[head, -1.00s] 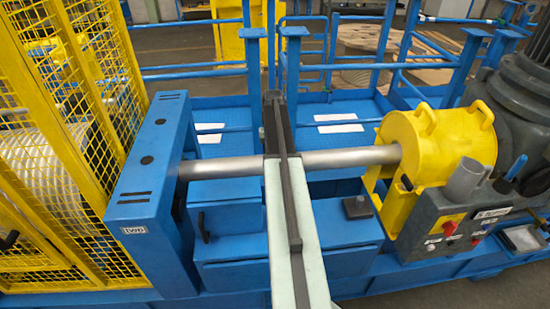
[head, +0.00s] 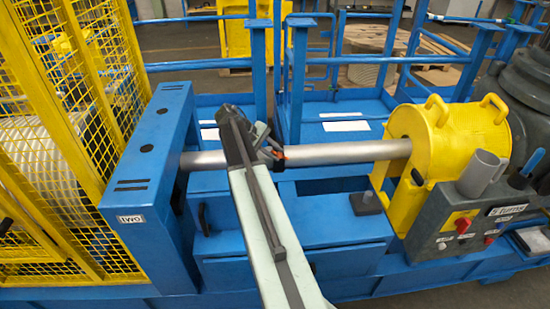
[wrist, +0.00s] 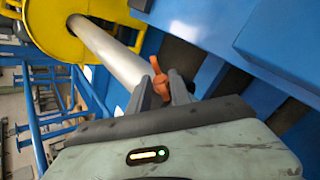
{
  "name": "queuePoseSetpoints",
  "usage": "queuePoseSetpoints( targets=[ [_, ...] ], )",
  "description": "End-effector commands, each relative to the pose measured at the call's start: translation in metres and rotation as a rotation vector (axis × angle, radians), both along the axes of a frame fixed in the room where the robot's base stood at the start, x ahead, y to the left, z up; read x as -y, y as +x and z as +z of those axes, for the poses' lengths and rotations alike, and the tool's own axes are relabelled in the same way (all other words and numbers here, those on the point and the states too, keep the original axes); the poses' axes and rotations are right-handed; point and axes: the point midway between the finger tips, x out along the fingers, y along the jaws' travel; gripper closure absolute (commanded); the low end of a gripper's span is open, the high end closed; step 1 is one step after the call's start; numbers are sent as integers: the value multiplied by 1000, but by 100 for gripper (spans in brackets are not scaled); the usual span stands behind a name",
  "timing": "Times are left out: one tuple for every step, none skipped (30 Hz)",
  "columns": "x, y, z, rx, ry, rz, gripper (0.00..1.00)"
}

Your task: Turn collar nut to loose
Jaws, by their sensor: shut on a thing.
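The collar nut appears as a small orange-brown piece with a lug (wrist: 159,80) beside the silver shaft in the wrist view. A bit of its orange (head: 278,154) shows in the head view at the shaft's middle, mostly hidden by my arm. My gripper (wrist: 161,92) is shut on this orange piece, with one dark finger on each side of it. In the head view my gripper (head: 268,148) is partly hidden behind my forearm. The silver shaft (head: 345,152) runs from the blue housing to the yellow guard. I cannot tell how tight the nut sits.
The blue housing (head: 150,165) and yellow mesh cage (head: 60,120) stand left. The yellow guard (head: 460,135) and grey control box (head: 460,225) stand right. Blue cabinets (head: 330,245) lie below the shaft, with a dark pedestal (head: 365,202) on top. Blue railings stand behind.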

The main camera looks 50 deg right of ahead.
Motion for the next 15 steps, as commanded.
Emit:
queuePoseSetpoints(
  targets=[
    [-2,0,-8,-13,-20,30,100],
    [-2,0,-8,-24,-33,48,100],
    [-3,0,-8,-37,-50,69,100],
    [-3,0,-8,-47,-61,84,100],
    [-3,0,-8,-57,-71,99,100],
    [-4,0,-8,-69,-86,117,100],
    [-4,0,-8,-77,-97,130,100],
    [-4,0,-8,-84,-105,143,100],
    [-4,0,-8,-94,-116,158,100],
    [-4,0,-8,-101,-125,167,100],
    [-5,0,-8,-107,-132,177,100],
    [-5,0,-8,-115,-140,189,100],
    [-5,0,-7,-121,-147,197,100],
    [-5,0,-7,-124,-152,204,100],
    [-5,0,-7,-129,-158,212,100]
  ],
)
